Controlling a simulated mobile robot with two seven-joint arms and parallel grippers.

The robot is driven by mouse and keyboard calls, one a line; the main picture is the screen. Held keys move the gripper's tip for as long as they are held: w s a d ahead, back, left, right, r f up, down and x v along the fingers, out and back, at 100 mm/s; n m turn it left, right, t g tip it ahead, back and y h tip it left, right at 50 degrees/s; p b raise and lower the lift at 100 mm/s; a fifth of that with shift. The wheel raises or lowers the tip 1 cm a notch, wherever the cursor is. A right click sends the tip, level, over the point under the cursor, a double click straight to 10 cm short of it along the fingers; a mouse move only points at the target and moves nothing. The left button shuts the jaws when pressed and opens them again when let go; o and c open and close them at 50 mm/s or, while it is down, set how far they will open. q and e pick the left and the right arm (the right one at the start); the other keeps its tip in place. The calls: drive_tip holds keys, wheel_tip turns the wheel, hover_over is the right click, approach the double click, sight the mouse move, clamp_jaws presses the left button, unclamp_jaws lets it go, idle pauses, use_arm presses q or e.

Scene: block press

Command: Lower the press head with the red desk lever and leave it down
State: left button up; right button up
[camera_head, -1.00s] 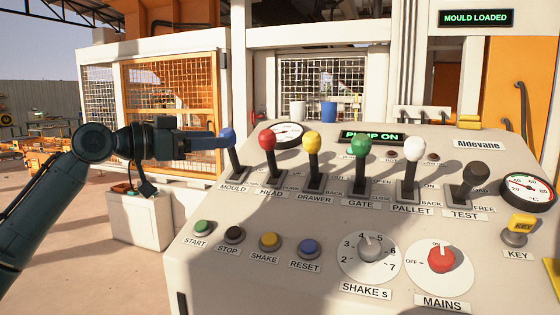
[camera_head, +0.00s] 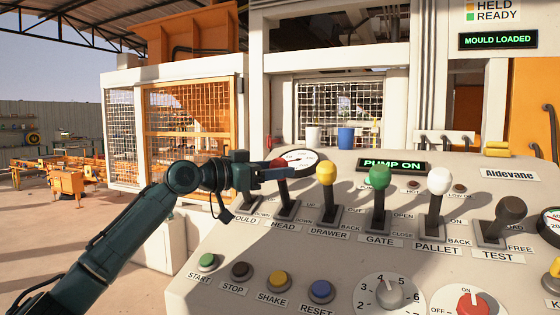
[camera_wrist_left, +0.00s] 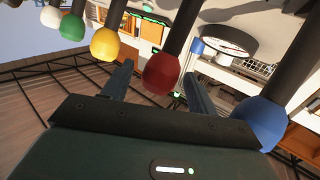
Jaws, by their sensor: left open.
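The red lever knob (camera_head: 278,164) on the HEAD lever is partly hidden by my left gripper (camera_head: 302,172) in the head view. The lever's dark shaft (camera_head: 284,194) stands up from its slot, much like the levers beside it. In the left wrist view the red knob (camera_wrist_left: 161,72) lies between the two spread fingers of my left gripper (camera_wrist_left: 158,72). The gripper is open; I cannot tell whether a finger touches the knob. The press head itself cannot be made out. My right gripper is not in view.
The blue knob (camera_wrist_left: 262,122) is close beside the gripper in the wrist view; my gripper hides it in the head view. The yellow knob (camera_head: 327,173) is the near neighbour on the other side. Green (camera_head: 377,176) and white (camera_head: 439,181) knobs follow. Buttons and dials lie in front.

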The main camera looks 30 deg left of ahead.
use_arm(q)
drive_tip(key=shift+x, duration=0.95)
drive_tip(key=shift+f, duration=0.1)
clamp_jaws()
